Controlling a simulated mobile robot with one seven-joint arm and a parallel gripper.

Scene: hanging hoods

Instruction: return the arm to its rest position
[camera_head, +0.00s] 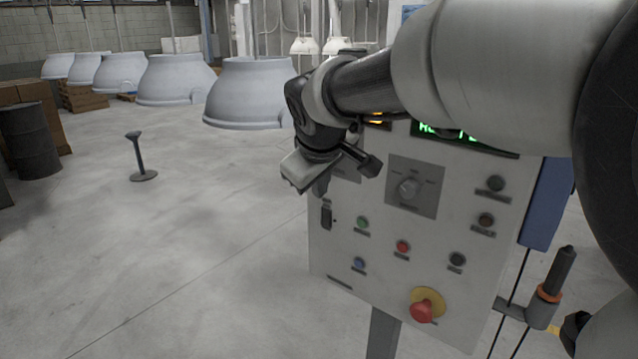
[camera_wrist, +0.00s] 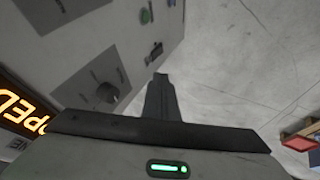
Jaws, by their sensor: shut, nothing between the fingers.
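My arm reaches in from the right in the head view, in front of the upper part of a grey control panel (camera_head: 385,270). My gripper (camera_head: 303,184) is at the panel's upper left edge, pointing down and left. Its fingers are closed together with nothing held, and they also show in the wrist view (camera_wrist: 160,80). The panel fills the left of the wrist view, with a rotary knob (camera_wrist: 106,92) and an orange lit display (camera_wrist: 22,108). My arm hides part of the panel's top. I cannot tell whether the gripper touches the panel.
A dark barrel (camera_head: 30,140) and a small black stand (camera_head: 142,158) are on the left. A red emergency button (camera_head: 421,311) sticks out low on the panel. The floor (camera_head: 180,260) left of the panel is clear.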

